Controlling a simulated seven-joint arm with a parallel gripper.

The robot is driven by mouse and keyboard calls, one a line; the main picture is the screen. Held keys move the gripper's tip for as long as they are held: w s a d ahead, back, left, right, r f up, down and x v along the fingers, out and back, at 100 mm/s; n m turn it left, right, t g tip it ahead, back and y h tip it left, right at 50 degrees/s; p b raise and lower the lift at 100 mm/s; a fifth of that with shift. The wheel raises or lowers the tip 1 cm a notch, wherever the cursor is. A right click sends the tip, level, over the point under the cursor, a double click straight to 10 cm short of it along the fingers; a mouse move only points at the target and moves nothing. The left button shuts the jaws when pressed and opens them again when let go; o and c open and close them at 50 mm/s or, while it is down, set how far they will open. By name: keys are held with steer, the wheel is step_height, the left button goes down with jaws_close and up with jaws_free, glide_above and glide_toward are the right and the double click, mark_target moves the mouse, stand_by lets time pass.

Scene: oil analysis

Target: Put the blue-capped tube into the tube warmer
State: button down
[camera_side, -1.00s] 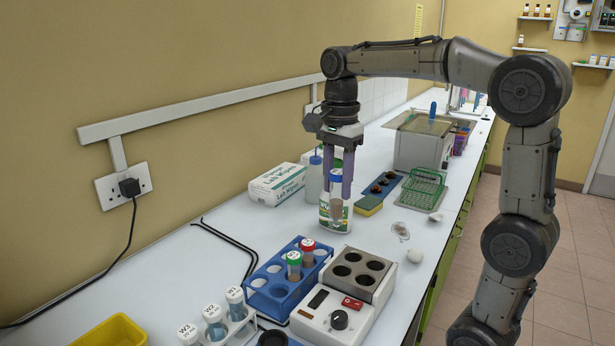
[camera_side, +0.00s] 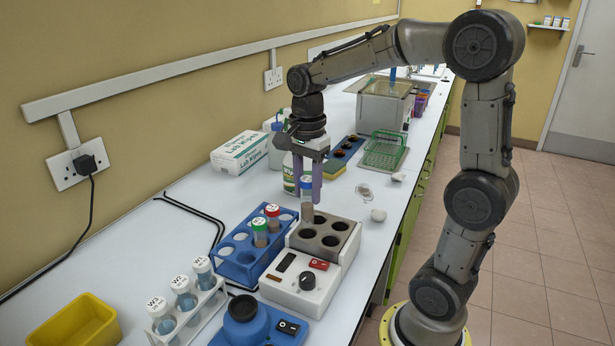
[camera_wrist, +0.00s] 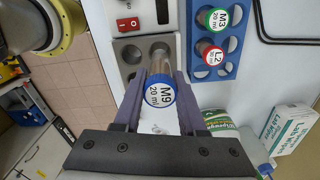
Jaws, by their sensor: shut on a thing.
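The blue-capped tube (camera_side: 307,209), labelled M9 in the wrist view (camera_wrist: 160,94), is upright with brown contents. My gripper (camera_side: 308,196) is shut on it near the cap; the fingers also show in the wrist view (camera_wrist: 162,98). The tube warmer (camera_side: 301,285) has a grey block (camera_side: 326,237) with several dark round holes and a white front with a black knob and red switch. The tube's lower end overlaps the block's far left corner in the side view and lies over a hole area in the wrist view. I cannot tell whether it has entered a hole.
A blue rack (camera_side: 236,266) beside the warmer holds a red-capped tube (camera_side: 272,217) and a green-capped tube (camera_side: 260,232). A white rack (camera_side: 190,315) with several tubes and a blue device (camera_side: 246,322) stand nearer. A bottle (camera_side: 291,174) stands behind my gripper.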

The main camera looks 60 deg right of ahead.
mark_target(308, 216)
steer(key=shift+f, duration=3.65)
steer(key=shift+c, duration=2)
jaws_free()
